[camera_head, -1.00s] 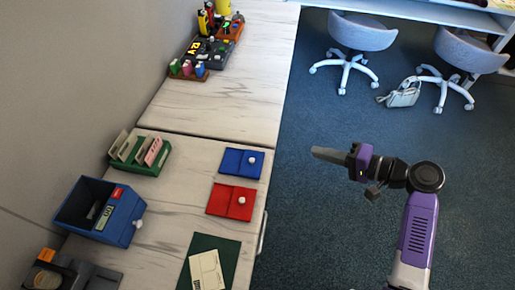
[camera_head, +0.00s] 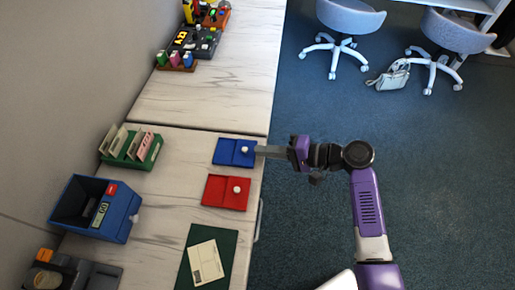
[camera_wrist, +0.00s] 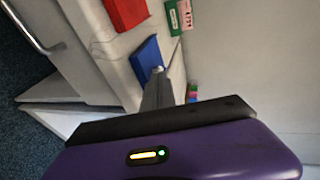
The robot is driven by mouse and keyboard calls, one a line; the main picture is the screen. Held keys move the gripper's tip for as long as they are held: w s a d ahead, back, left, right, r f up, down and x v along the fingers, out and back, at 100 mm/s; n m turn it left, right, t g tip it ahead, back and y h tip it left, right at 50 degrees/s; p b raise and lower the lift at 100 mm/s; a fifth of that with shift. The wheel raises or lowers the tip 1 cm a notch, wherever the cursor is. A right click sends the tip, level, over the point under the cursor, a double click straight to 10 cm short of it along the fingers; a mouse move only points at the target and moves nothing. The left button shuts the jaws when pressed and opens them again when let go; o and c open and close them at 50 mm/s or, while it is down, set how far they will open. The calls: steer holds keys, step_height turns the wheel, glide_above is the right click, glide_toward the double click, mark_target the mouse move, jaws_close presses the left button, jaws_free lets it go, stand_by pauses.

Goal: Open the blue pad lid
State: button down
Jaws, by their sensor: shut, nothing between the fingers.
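The blue pad (camera_head: 229,152) lies flat on the counter, with a white knob (camera_head: 244,149) near its right side. Its lid looks shut. My gripper (camera_head: 258,151) reaches in from the right, with its fingertips at the pad's right edge, close to the knob. The fingers are shut and empty. In the wrist view the blue pad (camera_wrist: 146,58) is just beyond my fingers (camera_wrist: 158,88), which partly cover the knob (camera_wrist: 157,69). I cannot tell whether the fingers touch the pad or knob.
A red pad (camera_head: 221,193) with a white knob lies in front of the blue one. A green card holder (camera_head: 132,147) and a blue bin (camera_head: 97,208) stand to the left. A dark green mat (camera_head: 188,270) holds a card. Chairs stand on the open floor to the right.

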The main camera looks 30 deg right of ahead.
mark_target(238, 153)
steer(key=shift+x, duration=1.15)
steer(key=w+a, duration=0.1)
steer(key=a, duration=0.1)
steer(key=w+a, duration=0.2)
steer(key=shift+w+a, duration=0.15)
steer(key=shift+a, duration=0.15)
